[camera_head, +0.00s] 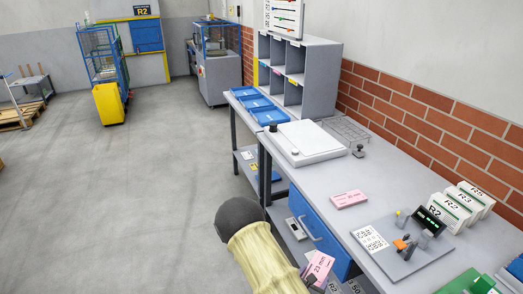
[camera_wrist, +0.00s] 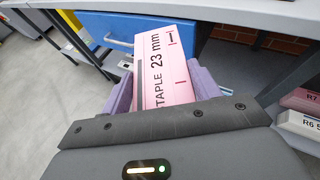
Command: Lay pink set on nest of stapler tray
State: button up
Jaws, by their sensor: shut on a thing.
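A pink set (camera_wrist: 165,66) printed "STAPLE 23 mm" is held between the purple fingers of my gripper (camera_wrist: 163,88) in the wrist view. In the head view the pink set (camera_head: 319,266) is low at the front, below tabletop height and beside the table's blue drawer; my arm partly hides the area. A flat grey tray (camera_head: 432,263) lies on the table, bearing small upright tools, a dark display and a printed white card. I cannot tell which spot on it is the nest. Another pink block (camera_head: 348,199) lies on the tabletop, left of and behind the tray.
White blocks marked R2, R3 and R5 (camera_head: 466,202) stand behind the tray. A green item (camera_head: 467,284) lies at the near right. A white flat device (camera_head: 305,143) and a wire rack (camera_head: 343,128) are farther back. The blue drawer (camera_head: 318,236) hangs under the table edge.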

jog(key=shift+s+n+y, duration=0.3)
jog(key=shift+y, duration=0.2)
jog(key=shift+a, duration=0.35)
jog(key=shift+s, duration=0.1)
jog(key=shift+d+f+t, duration=0.1)
jog(key=shift+t, duration=0.2)
jog(key=shift+w+d+f+n+y, duration=0.1)
jog(key=shift+w+f+n+y, duration=0.1)
jog(key=shift+n+y, duration=0.2)
jog(key=f+n+y, duration=0.1)
jog(key=y, duration=0.1)
jog(key=w+f+n+t+y, duration=0.1)
jog(key=f+n+y, duration=0.2)
jog(key=n+y, duration=0.1)
jog(key=shift+w+f+t, duration=0.15)
jog(key=shift+w+t, duration=0.05)
jog(key=shift+t, duration=0.1)
jog(key=shift+w, duration=0.1)
